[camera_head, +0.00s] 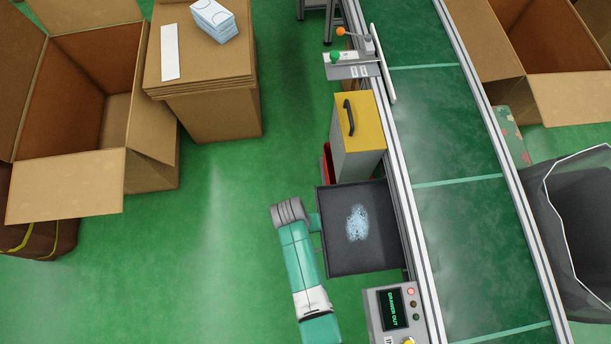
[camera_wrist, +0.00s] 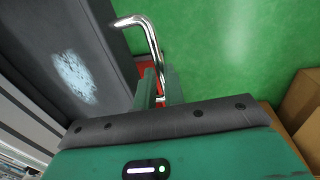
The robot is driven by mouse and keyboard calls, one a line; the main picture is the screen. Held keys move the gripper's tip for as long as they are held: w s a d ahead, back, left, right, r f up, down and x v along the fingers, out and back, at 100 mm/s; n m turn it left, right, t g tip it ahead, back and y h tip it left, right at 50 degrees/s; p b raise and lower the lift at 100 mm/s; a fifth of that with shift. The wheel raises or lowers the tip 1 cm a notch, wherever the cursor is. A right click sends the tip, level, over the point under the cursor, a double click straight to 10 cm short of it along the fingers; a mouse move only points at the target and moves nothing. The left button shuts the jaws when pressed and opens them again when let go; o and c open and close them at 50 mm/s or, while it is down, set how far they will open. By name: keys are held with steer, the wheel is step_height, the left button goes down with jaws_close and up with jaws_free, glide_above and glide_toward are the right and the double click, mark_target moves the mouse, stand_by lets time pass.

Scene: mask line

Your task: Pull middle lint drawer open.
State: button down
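The dark lint drawer (camera_head: 338,259) stands out to the left from under the conveyor, with a patch of pale blue-white lint (camera_head: 357,222) inside. In the wrist view the lint (camera_wrist: 75,77) lies in the dark drawer (camera_wrist: 114,58) at left. A bent chrome handle (camera_wrist: 151,40) is on the drawer's outer side. My gripper (camera_wrist: 160,83) is at the handle, its two green fingers close on either side of the bar, and appears shut on it. In the head view my gripper (camera_head: 314,222) is at the drawer's left edge; the handle is hidden there.
A control box (camera_head: 395,313) below the drawer shows "DRAWER OUT". A grey cabinet with a yellow top (camera_head: 367,116) stands just above the drawer. The green conveyor (camera_head: 455,140) runs along the right. Cardboard boxes (camera_head: 203,75) stand upper left.

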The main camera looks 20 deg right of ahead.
steer(key=c, duration=1.5)
jaws_free()
steer(key=shift+d, duration=0.1)
step_height(320, 180, up, 8)
steer(key=a+p, duration=0.1)
steer(key=p, duration=0.2)
steer(key=shift+w+a+f+p, duration=0.15)
steer(key=shift+a+p, duration=0.1)
steer(key=shift+p, duration=0.15)
